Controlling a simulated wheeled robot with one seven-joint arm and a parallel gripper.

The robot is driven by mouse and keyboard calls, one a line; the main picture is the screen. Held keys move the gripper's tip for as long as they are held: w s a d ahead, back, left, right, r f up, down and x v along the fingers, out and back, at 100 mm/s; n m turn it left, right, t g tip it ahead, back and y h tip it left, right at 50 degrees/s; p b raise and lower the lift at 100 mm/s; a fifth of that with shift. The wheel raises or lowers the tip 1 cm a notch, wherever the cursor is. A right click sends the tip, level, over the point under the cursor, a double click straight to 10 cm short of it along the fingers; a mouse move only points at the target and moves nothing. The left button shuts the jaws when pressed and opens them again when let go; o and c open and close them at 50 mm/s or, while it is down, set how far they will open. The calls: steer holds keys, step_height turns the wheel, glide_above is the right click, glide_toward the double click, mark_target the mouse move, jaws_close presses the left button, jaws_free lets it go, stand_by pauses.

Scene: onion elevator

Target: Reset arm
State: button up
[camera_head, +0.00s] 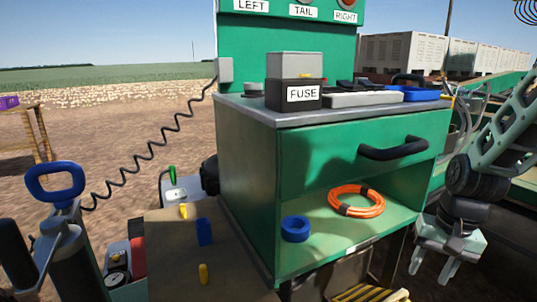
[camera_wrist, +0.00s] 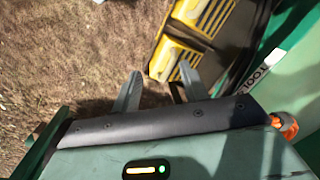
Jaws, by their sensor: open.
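My gripper (camera_head: 430,266) hangs at the right of the head view, beside the green cabinet (camera_head: 245,190), with its fingers pointing down. The fingers are apart with nothing between them. In the wrist view my gripper (camera_wrist: 158,90) is also open and empty, above bare dry ground. My arm comes down from the upper right of the head view. No contact with the cabinet shows.
The cabinet has a black handle (camera_head: 393,149), a FUSE box (camera_head: 293,93) on top, and an orange cable coil (camera_head: 356,201) and blue tape roll (camera_head: 295,229) on its shelf. A yellow slotted object (camera_wrist: 190,45) lies near the fingers. A blue-handled cylinder (camera_head: 55,180) stands left.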

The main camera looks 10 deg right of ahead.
steer(key=s+a+r+n, duration=0.3)
steer(key=s+a+n, duration=0.4)
steer(key=a, duration=0.5)
steer(key=s+a+r+n, duration=0.2)
steer(key=s+a+n, duration=0.55)
steer(key=a, duration=0.35)
step_height(320, 180, up, 17)
steer(key=s+p, duration=0.1)
steer(key=p, duration=1.5)
steer(key=shift+a+m+g+h+p, duration=0.25)
steer(key=shift+m+g+h+p, duration=0.05)
steer(key=shift+m, duration=0.05)
